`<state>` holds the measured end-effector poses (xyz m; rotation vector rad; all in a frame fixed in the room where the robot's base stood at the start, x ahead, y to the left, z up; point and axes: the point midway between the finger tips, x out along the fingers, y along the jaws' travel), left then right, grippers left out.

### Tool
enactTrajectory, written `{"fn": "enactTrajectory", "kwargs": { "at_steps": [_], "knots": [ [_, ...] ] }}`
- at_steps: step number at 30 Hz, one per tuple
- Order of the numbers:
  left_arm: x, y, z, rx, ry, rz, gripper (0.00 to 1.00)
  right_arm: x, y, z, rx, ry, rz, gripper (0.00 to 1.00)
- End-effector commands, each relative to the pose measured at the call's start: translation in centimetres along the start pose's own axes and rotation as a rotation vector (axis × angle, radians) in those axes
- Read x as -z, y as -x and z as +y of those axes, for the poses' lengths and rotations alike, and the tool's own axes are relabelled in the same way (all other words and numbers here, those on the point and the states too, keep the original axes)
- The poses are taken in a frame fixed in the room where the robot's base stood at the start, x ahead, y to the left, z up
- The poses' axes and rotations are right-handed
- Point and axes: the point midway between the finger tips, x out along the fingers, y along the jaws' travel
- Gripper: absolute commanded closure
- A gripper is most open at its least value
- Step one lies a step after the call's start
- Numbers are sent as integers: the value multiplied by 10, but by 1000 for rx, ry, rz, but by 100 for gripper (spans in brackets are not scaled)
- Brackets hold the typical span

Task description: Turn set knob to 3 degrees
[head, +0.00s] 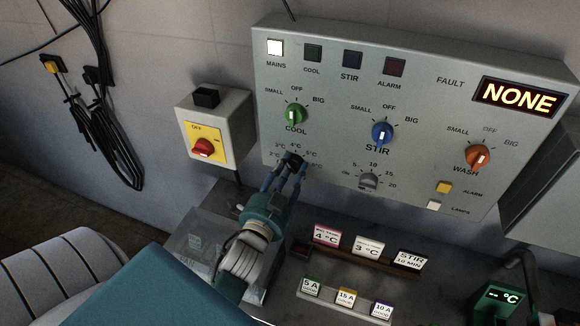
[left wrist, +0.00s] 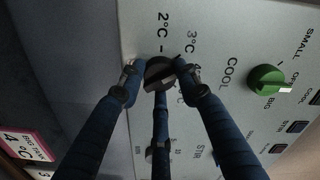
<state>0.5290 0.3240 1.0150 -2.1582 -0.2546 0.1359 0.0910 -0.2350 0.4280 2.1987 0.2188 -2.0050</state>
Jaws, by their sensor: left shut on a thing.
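The set knob (left wrist: 160,72) is a small dark knob in the left wrist view, ringed by marks 2°C, 3°C and a partly covered 4°C. In the head view its scale is at the panel's lower left, below the green COOL knob (head: 295,115). My left gripper (head: 290,163) has its blue fingers closed around the set knob, and they hide part of the knob and scale. In the left wrist view the fingers touch it from both sides. I cannot tell which mark its pointer is at. My right gripper is not in view.
The grey control panel (head: 350,78) also bears a blue STIR knob (head: 382,132), an orange WASH knob (head: 478,157) and a grey timer knob (head: 368,181). A red switch on a yellow plate (head: 203,148) is to the left. Label cards, including 3°C (head: 368,246), stand below.

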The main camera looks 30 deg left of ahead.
Motion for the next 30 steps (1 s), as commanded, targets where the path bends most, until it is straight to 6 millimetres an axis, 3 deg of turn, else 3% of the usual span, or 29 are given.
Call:
{"fn": "enactTrajectory", "kwargs": {
  "at_steps": [12,28,29,30],
  "knots": [
    [0,0,3,-7,173,-1,93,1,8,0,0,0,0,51],
    [1,0,2,-4,190,0,93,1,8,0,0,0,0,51],
    [1,0,2,-4,190,0,61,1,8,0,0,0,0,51],
    [1,0,2,-4,190,1,53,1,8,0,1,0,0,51]
  ]
}}
